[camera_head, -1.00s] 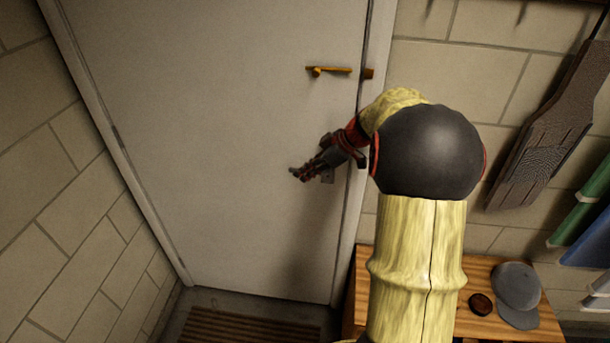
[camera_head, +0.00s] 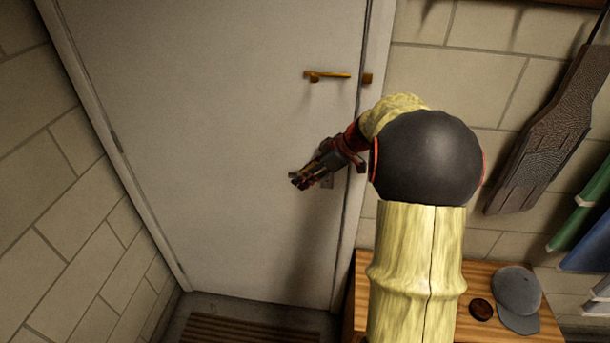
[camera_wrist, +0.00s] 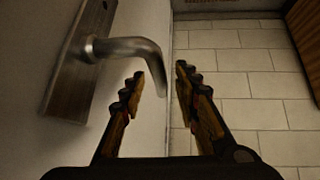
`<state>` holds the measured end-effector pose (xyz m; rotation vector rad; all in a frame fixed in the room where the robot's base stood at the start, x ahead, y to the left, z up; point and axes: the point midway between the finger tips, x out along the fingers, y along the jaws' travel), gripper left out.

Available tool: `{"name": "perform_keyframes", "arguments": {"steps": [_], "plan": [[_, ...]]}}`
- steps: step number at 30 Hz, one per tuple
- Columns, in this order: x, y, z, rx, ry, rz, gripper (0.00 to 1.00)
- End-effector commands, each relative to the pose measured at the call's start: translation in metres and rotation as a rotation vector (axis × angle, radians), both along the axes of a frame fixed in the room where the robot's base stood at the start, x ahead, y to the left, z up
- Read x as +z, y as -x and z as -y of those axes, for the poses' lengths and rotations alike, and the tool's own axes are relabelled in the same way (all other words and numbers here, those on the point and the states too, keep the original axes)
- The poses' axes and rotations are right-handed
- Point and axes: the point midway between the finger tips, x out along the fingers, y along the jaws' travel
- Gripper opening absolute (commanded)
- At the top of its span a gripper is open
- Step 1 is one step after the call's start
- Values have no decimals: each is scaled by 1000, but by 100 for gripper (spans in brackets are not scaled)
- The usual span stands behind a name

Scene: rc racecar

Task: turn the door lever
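The grey metal door lever (camera_wrist: 125,47) shows in the wrist view. It stands out from a dark plate (camera_wrist: 80,65) on the pale door (camera_head: 215,120), and its end bends downward. My gripper (camera_wrist: 160,78) is open, with one finger on each side of the lever's bent end in the picture. I see no clear contact, and the depth between them is hard to judge. In the head view my gripper (camera_head: 296,179) is in front of the door near its right edge. It hides the lever there; only a bit of the plate (camera_head: 327,182) shows.
A brass latch (camera_head: 327,76) sits higher on the door, with its catch (camera_head: 367,78) on the frame. A wooden bench (camera_head: 355,290) with a grey cap (camera_head: 517,290) and a dark round object (camera_head: 481,309) stands right. A mat (camera_head: 245,328) lies below the door.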

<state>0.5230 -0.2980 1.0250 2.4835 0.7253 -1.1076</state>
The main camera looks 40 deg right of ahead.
Motion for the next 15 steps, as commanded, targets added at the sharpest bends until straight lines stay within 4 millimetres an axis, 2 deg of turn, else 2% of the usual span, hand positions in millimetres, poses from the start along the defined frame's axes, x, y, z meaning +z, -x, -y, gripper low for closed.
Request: {"name": "perform_keyframes", "arguments": {"steps": [5,15], "plan": [[9,6,4,-2,2,1,31],[59,44,26,-3,4,2,31]]}}
